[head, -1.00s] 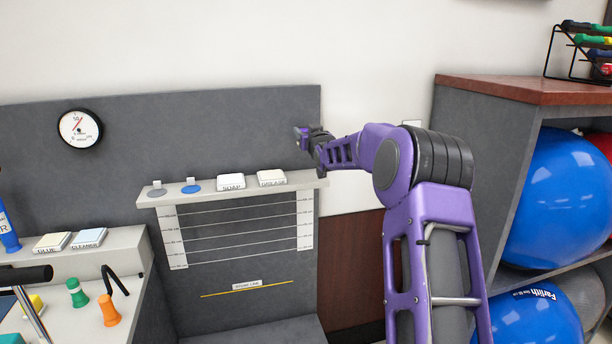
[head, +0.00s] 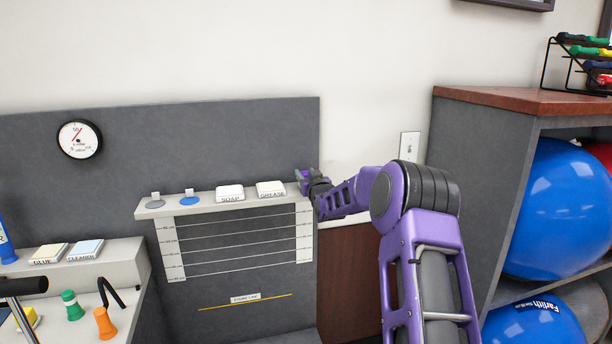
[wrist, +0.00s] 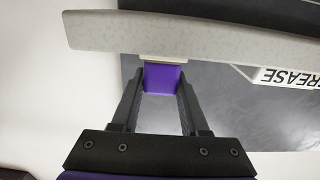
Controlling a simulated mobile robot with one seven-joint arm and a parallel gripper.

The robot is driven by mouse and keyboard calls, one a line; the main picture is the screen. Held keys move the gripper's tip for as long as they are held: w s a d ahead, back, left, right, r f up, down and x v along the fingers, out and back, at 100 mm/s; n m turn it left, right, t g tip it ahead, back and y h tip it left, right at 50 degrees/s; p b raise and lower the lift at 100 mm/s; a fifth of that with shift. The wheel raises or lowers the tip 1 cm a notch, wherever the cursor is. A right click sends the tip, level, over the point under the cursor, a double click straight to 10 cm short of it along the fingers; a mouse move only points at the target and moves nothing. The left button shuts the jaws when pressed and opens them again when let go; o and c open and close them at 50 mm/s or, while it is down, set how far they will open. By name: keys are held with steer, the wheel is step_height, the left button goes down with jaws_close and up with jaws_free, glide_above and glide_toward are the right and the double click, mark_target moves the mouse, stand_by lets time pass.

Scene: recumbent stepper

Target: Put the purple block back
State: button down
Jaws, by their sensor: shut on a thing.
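My gripper (head: 306,182) is at the right end of the pale ledge (head: 225,203) in the head view. In the wrist view my gripper (wrist: 162,88) is shut on the purple block (wrist: 163,77), which sits between the fingertips. A thin beige strip shows at the block's far side, right by the ledge (wrist: 210,42). I cannot tell whether the block touches the ledge. In the head view the block is small and blends with my purple gripper.
The ledge bears a white GREASE block (head: 271,188), a white SOAP block (head: 230,193), a blue disc (head: 189,201) and a grey disc (head: 155,204). A grey panel (head: 220,140) stands behind it. A shelf unit with blue balls (head: 555,210) is at the right.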

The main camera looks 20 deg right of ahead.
steer(key=shift+f+b, duration=0.2)
steer(key=shift+b, duration=0.1)
steer(key=shift+c, duration=2.1)
jaws_free()
steer(key=shift+r, duration=0.15)
steer(key=shift+r+p, duration=0.2)
steer(key=shift+p, duration=0.25)
steer(key=s, duration=1.2)
steer(key=shift+f+b, duration=0.15)
steer(key=shift+b, duration=0.25)
